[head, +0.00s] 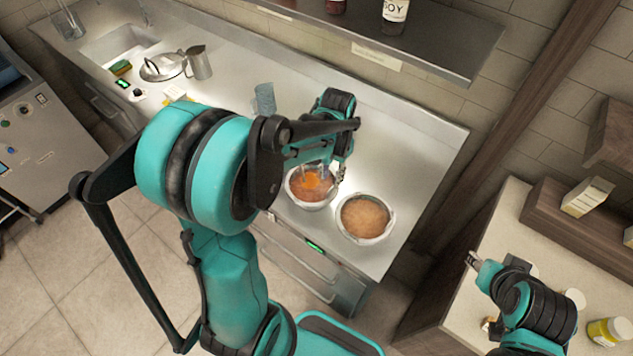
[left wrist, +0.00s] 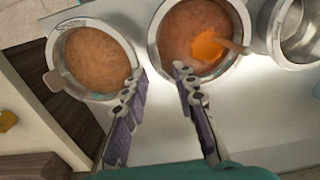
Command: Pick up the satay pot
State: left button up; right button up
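Two round steel pots of brown-orange sauce stand on the steel counter. One pot (head: 308,188) holds an orange spoon; it is at the top centre in the left wrist view (left wrist: 178,58). The other pot (head: 366,218) has paler sauce and stands to its right, at left in the left wrist view (left wrist: 70,80).
Another steel vessel (left wrist: 294,35) is beside the spoon pot. A blue-grey cup (head: 264,99), steel jug (head: 199,63) and sink lie farther left. A shelf with bottles (head: 395,12) overhangs the back. The counter right of the pots is clear.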

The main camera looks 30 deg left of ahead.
aim_at(331, 189)
pick_arm(q)
jog(key=f, duration=0.3)
jog(key=f+b, duration=0.1)
jog(key=f, duration=0.2)
jog(key=shift+s+d+f, duration=0.15)
jog(key=shift+s+f, duration=0.05)
jog(key=shift+f, duration=0.1)
grip_shut()
